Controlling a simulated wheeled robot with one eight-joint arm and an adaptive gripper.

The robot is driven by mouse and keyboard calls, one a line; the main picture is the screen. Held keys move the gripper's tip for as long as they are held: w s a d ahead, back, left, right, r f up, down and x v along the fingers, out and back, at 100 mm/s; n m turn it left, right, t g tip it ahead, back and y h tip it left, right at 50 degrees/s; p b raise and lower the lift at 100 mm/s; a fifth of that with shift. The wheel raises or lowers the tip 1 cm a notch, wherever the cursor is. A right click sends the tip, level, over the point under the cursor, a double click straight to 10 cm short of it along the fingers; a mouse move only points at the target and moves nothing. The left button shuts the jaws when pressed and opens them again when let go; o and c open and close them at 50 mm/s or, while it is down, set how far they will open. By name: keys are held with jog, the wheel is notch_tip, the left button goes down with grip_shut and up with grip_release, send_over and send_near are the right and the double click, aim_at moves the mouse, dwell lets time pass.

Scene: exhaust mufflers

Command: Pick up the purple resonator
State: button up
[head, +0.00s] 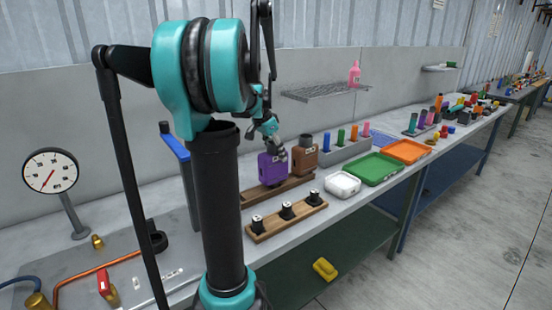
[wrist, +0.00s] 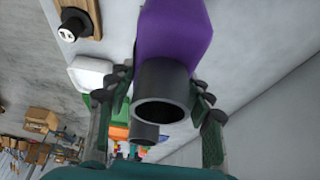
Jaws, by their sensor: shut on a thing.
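The purple resonator (head: 271,170) is a boxy purple block with a small label, over the wooden rack on the bench in the head view. In the wrist view its purple body (wrist: 175,35) fills the top middle, with a dark round pipe neck (wrist: 162,90) pointing toward the camera. My gripper (head: 278,140) reaches down from above onto the neck. In the wrist view its fingers (wrist: 162,95) lie on both sides of the neck, shut on it. I cannot tell whether the resonator's base touches the rack.
A brown resonator (head: 304,155) stands close on the right. A wooden rack (head: 288,219) with black pegs lies in front. White (head: 343,184), green (head: 369,169) and orange (head: 408,151) trays lie to the right. A wire shelf (head: 325,91) is on the wall behind.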

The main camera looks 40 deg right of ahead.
notch_tip(320, 180, up, 19)
jog(key=shift+f, duration=0.15)
jog(key=o, duration=0.5)
grip_shut()
notch_tip(320, 180, up, 7)
notch_tip(320, 180, down, 7)
dwell(4.6)
